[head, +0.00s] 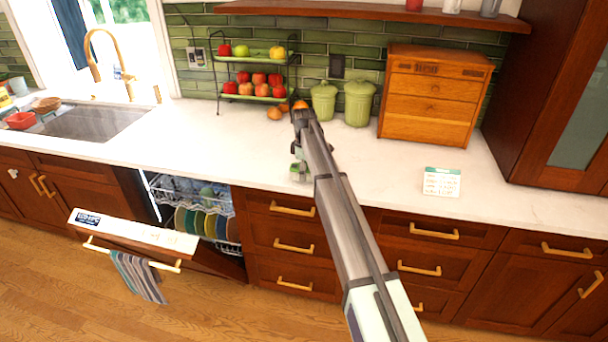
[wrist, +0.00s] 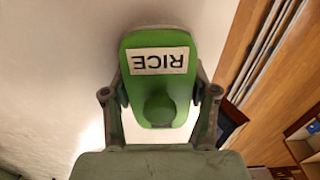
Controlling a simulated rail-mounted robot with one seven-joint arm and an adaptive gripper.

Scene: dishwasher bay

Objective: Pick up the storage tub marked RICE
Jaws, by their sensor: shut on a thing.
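The storage tub marked RICE (wrist: 158,78) fills the middle of the wrist view, with a green lid, a round knob and a white label that reads upside down. My gripper (wrist: 161,88) has one finger on each side of it and is shut on it. In the head view, my gripper (head: 299,158) is over the counter's front part, and a small green and white bit of the tub (head: 299,174) shows below it. My arm hides part of it. I cannot tell whether its base touches the counter.
The white counter (head: 380,175) is clear around the tub. Behind stand two green canisters (head: 358,103), a wooden drawer box (head: 432,95) and a fruit rack (head: 255,90). A small card (head: 441,182) lies to the right. The dishwasher door (head: 135,232) hangs open at lower left.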

